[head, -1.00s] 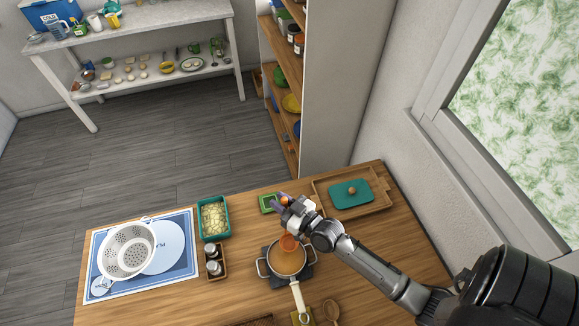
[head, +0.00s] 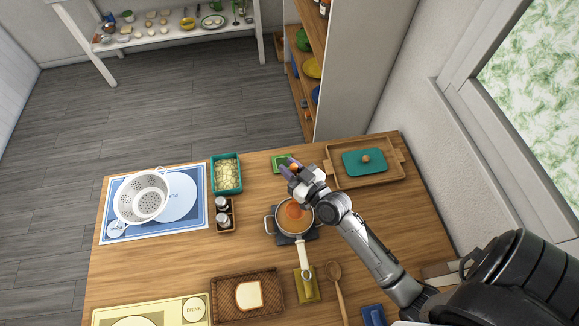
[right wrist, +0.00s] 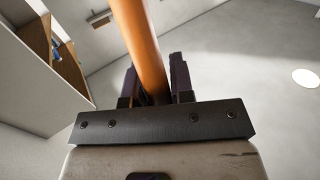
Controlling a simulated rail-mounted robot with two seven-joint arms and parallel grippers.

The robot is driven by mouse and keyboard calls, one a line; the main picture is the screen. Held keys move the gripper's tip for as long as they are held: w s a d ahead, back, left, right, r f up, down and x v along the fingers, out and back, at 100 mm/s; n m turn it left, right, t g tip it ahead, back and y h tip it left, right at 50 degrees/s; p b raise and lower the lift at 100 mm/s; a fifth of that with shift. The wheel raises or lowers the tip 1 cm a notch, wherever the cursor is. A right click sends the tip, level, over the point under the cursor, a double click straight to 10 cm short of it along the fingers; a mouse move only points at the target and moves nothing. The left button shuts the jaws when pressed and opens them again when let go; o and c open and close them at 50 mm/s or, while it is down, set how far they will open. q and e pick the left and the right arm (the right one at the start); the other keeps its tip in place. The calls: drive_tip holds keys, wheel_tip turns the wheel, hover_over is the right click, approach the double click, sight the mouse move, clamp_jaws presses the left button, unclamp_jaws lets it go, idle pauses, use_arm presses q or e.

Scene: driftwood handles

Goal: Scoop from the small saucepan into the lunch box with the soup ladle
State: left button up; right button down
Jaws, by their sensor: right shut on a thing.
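The small saucepan (head: 306,226) is pale, holds orange-brown contents and stands on a dark trivet, its light handle toward the front. My right gripper (head: 293,171) is above and behind it, shut on the orange handle of the soup ladle (head: 292,210). The handle also rises between the fingers in the right wrist view (right wrist: 142,45). The ladle's orange bowl is over or in the saucepan; how deep I cannot tell. The teal lunch box (head: 240,185), filled with pale food, stands left of the saucepan. My left gripper is out of view.
A shaker rack (head: 233,229) stands between the lunch box and saucepan. A green dish (head: 277,160) is behind my gripper, a wooden tray (head: 392,177) to the right. A wooden spoon (head: 337,283) and bread basket (head: 224,285) lie in front. A colander (head: 142,191) is left.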

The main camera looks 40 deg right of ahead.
wheel_tip(320, 180, down, 8)
drive_tip(key=b, duration=0.5)
drive_tip(key=shift+b, duration=0.3)
idle(1.0)
drive_tip(key=shift+r, duration=0.1)
